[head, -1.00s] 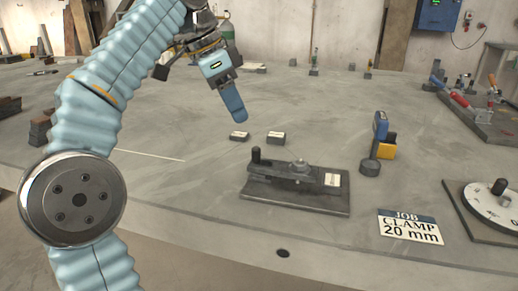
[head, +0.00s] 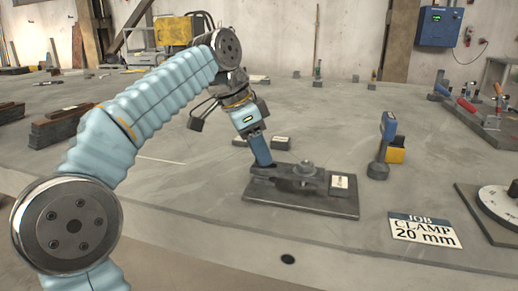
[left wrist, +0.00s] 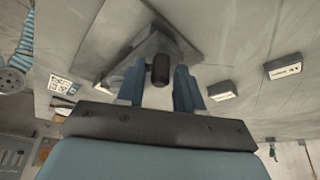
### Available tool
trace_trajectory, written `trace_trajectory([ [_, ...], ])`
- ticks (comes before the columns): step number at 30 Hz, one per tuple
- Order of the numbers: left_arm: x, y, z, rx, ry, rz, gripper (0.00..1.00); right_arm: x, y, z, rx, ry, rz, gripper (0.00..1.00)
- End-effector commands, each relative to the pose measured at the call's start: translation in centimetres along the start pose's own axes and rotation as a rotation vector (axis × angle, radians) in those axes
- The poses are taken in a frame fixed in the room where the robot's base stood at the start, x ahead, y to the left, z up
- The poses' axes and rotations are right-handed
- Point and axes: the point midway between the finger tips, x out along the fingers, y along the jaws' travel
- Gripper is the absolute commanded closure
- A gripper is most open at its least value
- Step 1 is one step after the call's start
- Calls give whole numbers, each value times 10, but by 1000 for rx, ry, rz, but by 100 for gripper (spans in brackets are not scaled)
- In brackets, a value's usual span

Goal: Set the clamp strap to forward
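The clamp strap (head: 300,173) is a dark metal bar with a round boss on top, lying along a dark base plate (head: 330,207). A white label (head: 340,184) is at the plate's right end. The strap's upright black knob (left wrist: 160,68) shows in the left wrist view between my left gripper's blue fingers (left wrist: 158,88). The fingers are open, one on each side of the knob. In the head view, my left gripper (head: 262,158) points down at the strap's left end and hides the knob. Whether a finger touches the knob I cannot tell. My right gripper is out of view.
Two small labelled blocks (head: 281,143) lie behind the plate. A blue and yellow device (head: 391,150) stands to the right. The table's front edge is close to the plate.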

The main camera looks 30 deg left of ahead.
Motion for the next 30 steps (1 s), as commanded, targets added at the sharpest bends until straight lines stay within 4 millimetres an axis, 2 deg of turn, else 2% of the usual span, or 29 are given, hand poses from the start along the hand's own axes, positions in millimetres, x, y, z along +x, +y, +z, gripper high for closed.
trace_trajectory([
  [1, 0, 0, 0, 0, 0, 0, 72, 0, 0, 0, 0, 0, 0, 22],
  [6, 0, 0, 0, 0, 0, 0, 98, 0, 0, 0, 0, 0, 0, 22],
  [7, 0, 0, 0, 0, 0, 0, 100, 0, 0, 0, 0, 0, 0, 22],
  [16, 0, 1, -2, 1, 0, 1, 100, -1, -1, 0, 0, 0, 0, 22],
  [24, 9, 19, -27, 3, 0, 1, 100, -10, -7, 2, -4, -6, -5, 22],
  [30, 11, 20, -28, 3, 3, 2, 100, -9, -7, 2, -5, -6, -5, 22],
])
